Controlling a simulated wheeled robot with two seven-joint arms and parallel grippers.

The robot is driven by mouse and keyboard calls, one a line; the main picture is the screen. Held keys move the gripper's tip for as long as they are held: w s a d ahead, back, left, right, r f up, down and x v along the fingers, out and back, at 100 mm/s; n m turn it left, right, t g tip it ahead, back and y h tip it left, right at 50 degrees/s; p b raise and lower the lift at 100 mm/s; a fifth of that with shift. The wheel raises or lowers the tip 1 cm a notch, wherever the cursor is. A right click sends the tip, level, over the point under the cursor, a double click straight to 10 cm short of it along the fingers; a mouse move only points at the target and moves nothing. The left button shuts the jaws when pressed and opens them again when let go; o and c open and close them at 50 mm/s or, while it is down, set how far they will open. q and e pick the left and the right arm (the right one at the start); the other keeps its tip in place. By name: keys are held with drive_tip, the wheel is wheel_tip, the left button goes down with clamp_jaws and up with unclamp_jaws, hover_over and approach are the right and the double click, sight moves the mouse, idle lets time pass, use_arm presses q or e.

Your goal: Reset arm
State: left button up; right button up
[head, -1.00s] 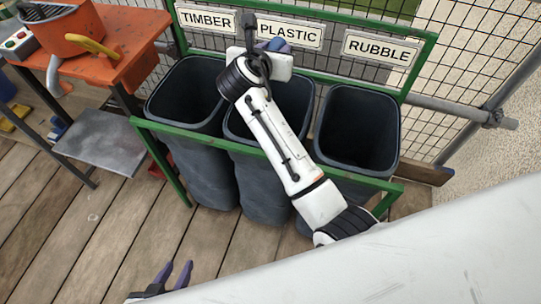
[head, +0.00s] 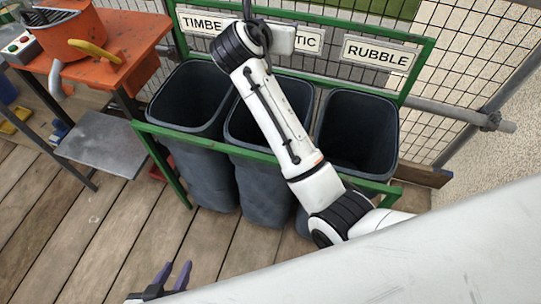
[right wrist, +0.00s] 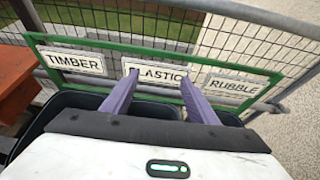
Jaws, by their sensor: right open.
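My right arm (head: 272,115) reaches up across the middle bin in the head view, and its gripper end is cut off by the top edge. In the right wrist view my right gripper (right wrist: 159,78) is open, with nothing between its purple fingers. Its fingertips show in front of the PLASTIC sign (right wrist: 155,73). My left gripper (head: 177,272) shows at the bottom left of the head view, fingers apart and empty, above the plank floor.
Three dark bins, timber (head: 182,98), plastic (head: 240,125) and rubble (head: 357,135), stand in a green frame (head: 165,129) before a mesh fence. The plank floor (head: 60,225) is clear at lower left.

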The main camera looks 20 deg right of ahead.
wheel_tip(320, 180, up, 3)
drive_tip(key=shift+f, duration=0.2)
drive_tip(key=a+f+m+t+y+b, duration=0.2)
drive_tip(key=a+f+m+y, duration=0.25)
drive_tip(key=f, duration=0.75)
drive_tip(key=s+a+f+m+y, duration=0.1)
drive_tip(key=s+f+m+y, duration=0.1)
drive_tip(key=s+f+m, duration=0.1)
drive_tip(key=s+a+f+m+y, duration=0.2)
drive_tip(key=s+f+m, duration=0.1)
drive_tip(key=s+f, duration=0.1)
drive_tip(key=s+a+f+m+y, duration=0.2)
drive_tip(key=s+f+m+y, duration=0.1)
drive_tip(key=s+f, duration=0.1)
drive_tip(key=shift+s+a+f+t+b, duration=0.25)
drive_tip(key=shift+s+t+b, duration=0.1)
drive_tip(key=shift+s, duration=0.3)
drive_tip(key=s+d+f+m+g+p, duration=0.1)
drive_tip(key=s+f+m, duration=0.3)
drive_tip(key=s, duration=0.4)
drive_tip(key=s+d+f+m+g+h+p, duration=0.1)
drive_tip(key=s+d+f+m+g, duration=0.1)
drive_tip(key=s+d+f+m, duration=0.2)
drive_tip(key=s+d+f+m+g+p, duration=0.1)
drive_tip(key=s+d+f+m+g, duration=0.1)
drive_tip(key=s+f+m, duration=0.4)
drive_tip(key=s+d, duration=0.1)
drive_tip(key=s, duration=0.4)
drive_tip(key=shift+s+g+h, duration=0.3)
drive_tip(key=shift+g+h, duration=0.05)
